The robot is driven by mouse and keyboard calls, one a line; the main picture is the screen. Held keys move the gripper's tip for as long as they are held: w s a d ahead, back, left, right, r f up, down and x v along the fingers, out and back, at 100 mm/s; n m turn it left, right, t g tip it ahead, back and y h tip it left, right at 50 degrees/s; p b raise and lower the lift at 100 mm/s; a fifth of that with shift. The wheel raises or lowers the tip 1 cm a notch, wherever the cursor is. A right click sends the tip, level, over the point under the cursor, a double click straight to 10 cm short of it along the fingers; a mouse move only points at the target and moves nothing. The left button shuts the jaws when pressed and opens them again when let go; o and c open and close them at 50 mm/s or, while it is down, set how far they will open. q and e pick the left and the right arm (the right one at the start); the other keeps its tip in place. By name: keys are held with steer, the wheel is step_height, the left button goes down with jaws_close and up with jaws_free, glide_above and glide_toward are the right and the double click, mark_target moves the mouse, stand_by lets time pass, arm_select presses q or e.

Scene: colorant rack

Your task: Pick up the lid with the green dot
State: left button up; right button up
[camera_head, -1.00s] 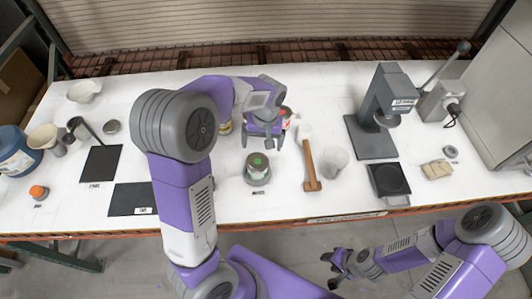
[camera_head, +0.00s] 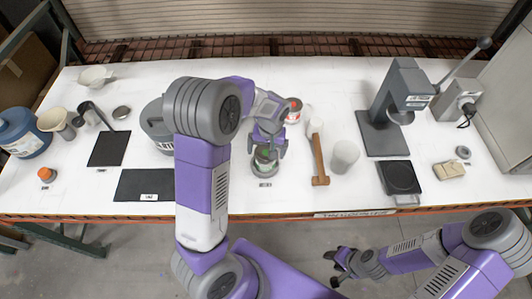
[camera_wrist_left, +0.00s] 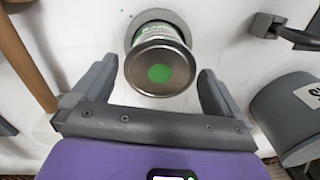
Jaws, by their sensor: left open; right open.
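The lid with the green dot (camera_wrist_left: 158,73) is a round metal lid on top of a can with a green label (camera_wrist_left: 155,31). In the head view the can (camera_head: 264,165) stands on a grey round base near the table's front, its top partly hidden by my gripper. My left gripper (camera_head: 267,150) is open above the can. In the left wrist view its fingers (camera_wrist_left: 155,90) stand on either side of the lid with gaps between, touching nothing that I can see. My right gripper (camera_head: 339,267) is open and empty, low in front of the table.
A grey bucket (camera_head: 157,127) is to the left, partly behind my arm. A press (camera_head: 396,105) stands further right.

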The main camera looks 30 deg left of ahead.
arm_select(q)
steer(key=c, duration=0.9)
steer(key=shift+o, duration=0.2)
steer(key=shift+r, duration=0.1)
